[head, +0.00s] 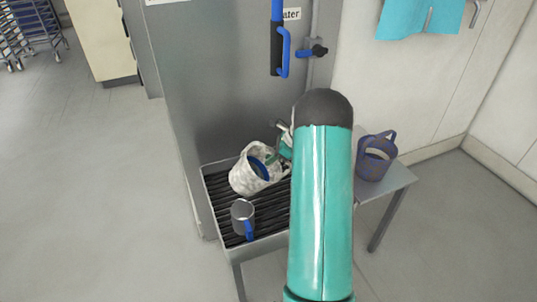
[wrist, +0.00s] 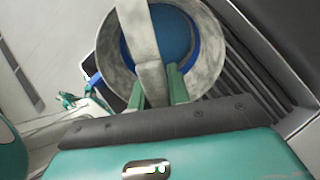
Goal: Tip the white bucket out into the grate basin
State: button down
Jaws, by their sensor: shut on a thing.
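The white bucket (head: 241,180), mottled grey-white, is over the grate basin (head: 222,201) in the head view. It is tilted, with its mouth towards the right and blue showing inside. Whether it touches the bars I cannot tell. In the wrist view I look into the bucket (wrist: 207,42); its band handle crosses the mouth, and blue contents lie deep inside. The green fingers of my gripper (wrist: 157,84) are shut on this handle. In the head view my teal arm hides part of the basin's right side and most of my gripper (head: 286,151).
A grey mug (head: 241,214) with a blue handle stands on the grate's front left. A blue-handled tap pipe (head: 278,45) hangs above, before the grey back panel (head: 215,90).

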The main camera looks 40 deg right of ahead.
jog(key=shift+s+d+f+t+y, duration=0.75)
jog(key=shift+s+d+t+y, duration=0.15)
jog(key=shift+t+y, duration=0.2)
jog(key=shift+s+d+f+t+y, duration=0.45)
jog(key=shift+f+t+y, duration=0.1)
jog(key=shift+f, duration=0.15)
jog(key=shift+s+d+f+t+y, duration=0.4)
jog(key=shift+s+f+t+y, duration=0.1)
jog(key=shift+f+t, duration=0.15)
jog(key=shift+s+d+f+t+y, duration=0.45)
jog(key=shift+f+t+y, duration=0.1)
jog(key=shift+f, duration=0.15)
jog(key=shift+s+d+f+t+y, duration=0.45)
jog(key=shift+s+d+t+y, duration=0.05)
jog(key=shift+t+y, duration=0.25)
jog(key=shift+s+d+f+t+y, duration=0.45)
jog(key=shift+t+y, duration=0.25)
jog(key=shift+y, duration=0.05)
